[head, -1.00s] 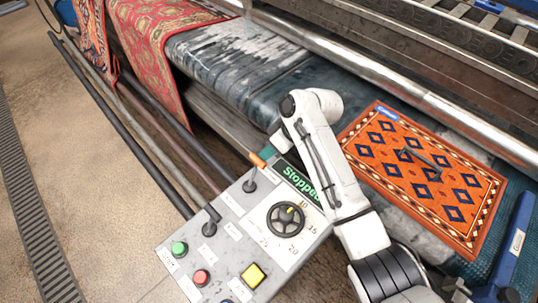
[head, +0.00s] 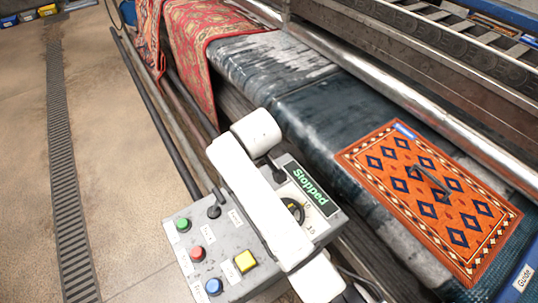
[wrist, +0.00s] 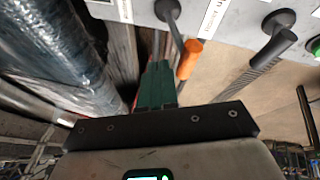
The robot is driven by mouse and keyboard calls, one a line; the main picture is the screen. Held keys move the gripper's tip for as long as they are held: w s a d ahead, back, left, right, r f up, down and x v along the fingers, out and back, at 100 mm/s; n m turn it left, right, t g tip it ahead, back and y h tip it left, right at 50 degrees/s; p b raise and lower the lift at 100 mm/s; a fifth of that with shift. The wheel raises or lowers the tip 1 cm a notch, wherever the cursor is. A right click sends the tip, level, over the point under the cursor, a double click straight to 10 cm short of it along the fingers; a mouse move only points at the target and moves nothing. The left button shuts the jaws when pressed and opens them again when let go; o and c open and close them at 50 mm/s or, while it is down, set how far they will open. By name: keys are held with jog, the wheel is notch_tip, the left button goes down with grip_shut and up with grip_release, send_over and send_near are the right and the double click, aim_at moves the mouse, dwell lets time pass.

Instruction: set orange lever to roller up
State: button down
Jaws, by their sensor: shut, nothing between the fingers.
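The orange lever (wrist: 190,58) shows in the wrist view, its dark base at the panel and its orange grip pointing toward the camera. My gripper (wrist: 157,70) has its green fingers shut with nothing between them. The fingertips are just left of the orange grip, with a small gap in the picture; I cannot tell the depth between them. In the head view my white arm covers the lever's orange grip, and my gripper is hidden. The grey control panel (head: 228,226) has a display reading "Stopped" (head: 311,189).
A black lever (wrist: 281,32) stands right of the orange one. The panel also has green (head: 183,225), red (head: 197,253), blue (head: 214,286) and yellow (head: 245,261) buttons and a dial (head: 293,207). An orange rug (head: 430,200) lies on the machine bed.

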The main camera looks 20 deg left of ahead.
jog(key=shift+s+a+f+p, duration=0.25)
jog(key=shift+s+a, duration=0.3)
jog(key=shift+s, duration=0.4)
jog(key=w+d+p+v, duration=0.1)
jog(key=w+v, duration=0.1)
jog(key=v, duration=0.9)
jog(key=shift+r, duration=0.75)
jog(key=shift+w+d, duration=0.15)
